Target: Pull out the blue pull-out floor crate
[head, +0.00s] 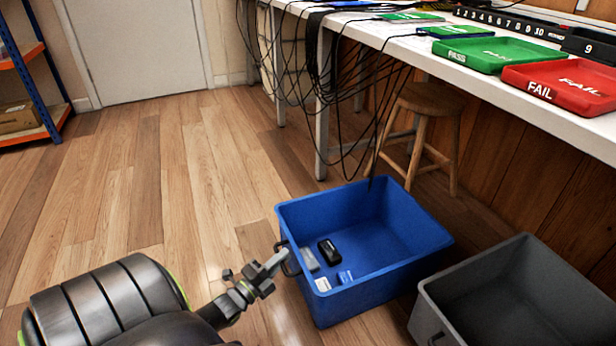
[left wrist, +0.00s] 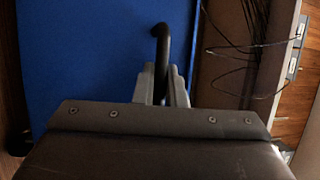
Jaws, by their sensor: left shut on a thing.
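The blue floor crate (head: 375,285) stands on the wood floor at the right of centre in the head view. Inside it lie a black phone-like item (head: 328,251) and a few small grey, white and blue items. A dark handle (head: 291,262) sits on its left side. My left gripper (head: 278,262) is at that side, shut on the handle. In the left wrist view the dark handle (left wrist: 160,45) runs between the two grey fingers (left wrist: 163,88), with the blue crate wall (left wrist: 90,60) beside it. My right gripper is not in view.
A grey crate (head: 432,318) stands close to the right of the blue one. Behind are a wooden stool (head: 428,99) and a white bench (head: 480,79) with a green tray (head: 485,66), a red tray (head: 565,101) and hanging black cables (head: 340,110). Floor (head: 150,180) to the left is clear.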

